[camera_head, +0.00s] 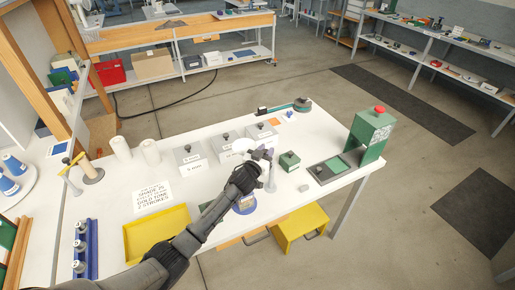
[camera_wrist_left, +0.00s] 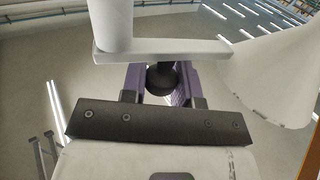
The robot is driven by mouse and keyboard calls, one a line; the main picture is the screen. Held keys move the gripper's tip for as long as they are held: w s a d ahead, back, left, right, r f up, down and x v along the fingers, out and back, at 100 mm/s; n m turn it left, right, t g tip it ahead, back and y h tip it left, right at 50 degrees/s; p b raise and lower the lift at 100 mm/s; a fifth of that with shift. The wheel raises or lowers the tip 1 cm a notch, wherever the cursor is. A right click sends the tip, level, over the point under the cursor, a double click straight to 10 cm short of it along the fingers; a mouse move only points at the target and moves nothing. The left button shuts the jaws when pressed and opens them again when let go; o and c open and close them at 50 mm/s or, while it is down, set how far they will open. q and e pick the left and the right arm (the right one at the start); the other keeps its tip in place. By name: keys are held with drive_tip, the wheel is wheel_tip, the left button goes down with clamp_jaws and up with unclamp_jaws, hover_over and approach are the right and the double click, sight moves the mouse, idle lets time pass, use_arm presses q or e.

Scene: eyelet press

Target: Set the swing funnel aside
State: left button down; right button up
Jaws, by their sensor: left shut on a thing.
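The swing funnel (camera_head: 243,145) is pale and sits at my left gripper (camera_head: 263,154) over the right-middle of the white table. In the left wrist view the funnel shows large, with a flat arm, a cone (camera_wrist_left: 270,72) at the right and an upright cylinder at the left. The fingers and wrist hide part of the funnel in the head view. My right gripper is not in view.
Grey labelled boxes (camera_head: 188,158) stand behind the gripper. A small green block (camera_head: 289,160) and a green press with a red knob (camera_head: 372,133) stand to the right. A yellow tray (camera_head: 150,236) and a printed sheet (camera_head: 152,195) lie to the left. A blue-rimmed round item (camera_head: 245,207) is near the front edge.

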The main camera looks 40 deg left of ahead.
use_arm(q)
drive_tip(key=shift+w+m+h+p, duration=0.1)
drive_tip(key=shift+m+h+p, duration=0.3)
drive_tip(key=shift+h, duration=0.2)
drive_tip(key=shift+f, duration=0.1)
drive_tip(key=c, duration=0.9)
unclamp_jaws()
drive_tip(key=shift+w, duration=0.1)
drive_tip(key=shift+o, duration=0.2)
drive_tip(key=shift+r, duration=0.2)
drive_tip(key=shift+r, duration=0.35)
wheel_tip(320, 180, up, 3)
drive_tip(key=shift+f+p, duration=0.1)
drive_tip(key=shift+p, duration=0.3)
drive_tip(key=d+r, duration=0.7)
drive_tip(key=d, duration=0.4)
drive_tip(key=shift+w+d+r, duration=0.15)
drive_tip(key=shift+w+d, duration=0.15)
drive_tip(key=shift+d, duration=0.05)
